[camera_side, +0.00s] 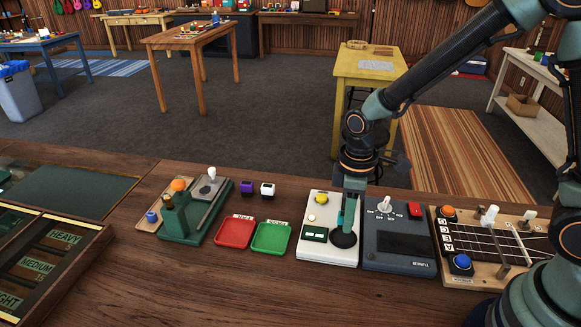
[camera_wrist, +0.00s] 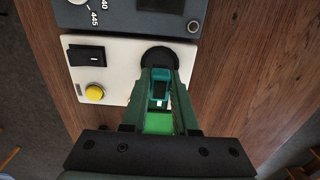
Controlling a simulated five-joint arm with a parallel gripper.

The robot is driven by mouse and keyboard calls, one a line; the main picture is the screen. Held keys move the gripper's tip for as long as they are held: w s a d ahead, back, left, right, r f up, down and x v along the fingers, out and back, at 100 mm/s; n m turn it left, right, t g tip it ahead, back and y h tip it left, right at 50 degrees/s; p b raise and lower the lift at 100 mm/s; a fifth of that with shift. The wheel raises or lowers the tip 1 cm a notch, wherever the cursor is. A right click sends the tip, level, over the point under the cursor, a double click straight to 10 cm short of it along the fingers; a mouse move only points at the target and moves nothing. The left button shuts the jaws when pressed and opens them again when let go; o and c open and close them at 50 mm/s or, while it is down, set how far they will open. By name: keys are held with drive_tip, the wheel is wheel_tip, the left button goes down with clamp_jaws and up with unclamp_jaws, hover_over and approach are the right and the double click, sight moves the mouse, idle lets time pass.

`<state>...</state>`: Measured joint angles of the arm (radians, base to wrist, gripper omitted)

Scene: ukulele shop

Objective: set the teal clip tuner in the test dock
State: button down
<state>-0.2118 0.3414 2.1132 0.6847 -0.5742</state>
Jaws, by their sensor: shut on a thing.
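The teal clip tuner (camera_wrist: 160,88) is between the two fingers of my gripper (camera_wrist: 160,76) in the wrist view. My gripper is shut on it. In the side view my gripper (camera_side: 347,222) points down over the white test unit, and only a small teal part of the tuner (camera_side: 341,220) shows. The white test unit (camera_side: 318,255) carries a round black pad (camera_side: 343,239), which I take as the dock. The pad also shows in the wrist view (camera_wrist: 158,54), just beyond the fingertips. Whether the tuner touches the pad is hidden.
A grey tuner box (camera_side: 400,262) stands close to the right of the white unit. A green tray (camera_side: 271,238) and a red tray (camera_side: 234,233) lie to its left. Purple (camera_side: 247,188) and white (camera_side: 267,190) small blocks stand behind them. The wooden front of the bench is clear.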

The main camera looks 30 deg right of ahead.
drive_tip(key=shift+f, duration=1.45)
drive_tip(key=shift+f, duration=0.1)
drive_tip(key=c, duration=0.7)
unclamp_jaws()
